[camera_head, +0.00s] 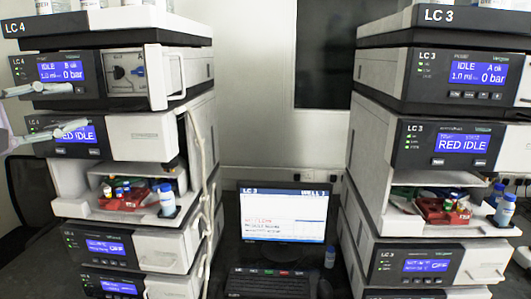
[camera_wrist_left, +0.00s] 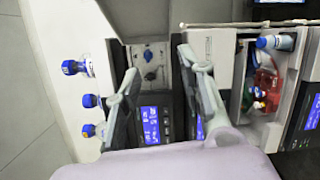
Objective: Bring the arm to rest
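My left gripper (camera_head: 79,106) is in front of the left stack, LC 4, at the height of its upper modules. Its two fingers are spread apart with nothing between them. In the left wrist view the open fingers (camera_wrist_left: 157,60) stand in front of the LC 4 panels and blue displays, with an empty gap between them. My right gripper does not show in either view.
The LC 4 stack's open compartment holds a red tray (camera_head: 133,199) of vials and a blue-capped bottle (camera_head: 167,200). LC 3 has a similar red tray (camera_head: 441,212) and bottles (camera_head: 504,211). A monitor (camera_head: 283,215) and keyboard (camera_head: 267,283) stand between the stacks.

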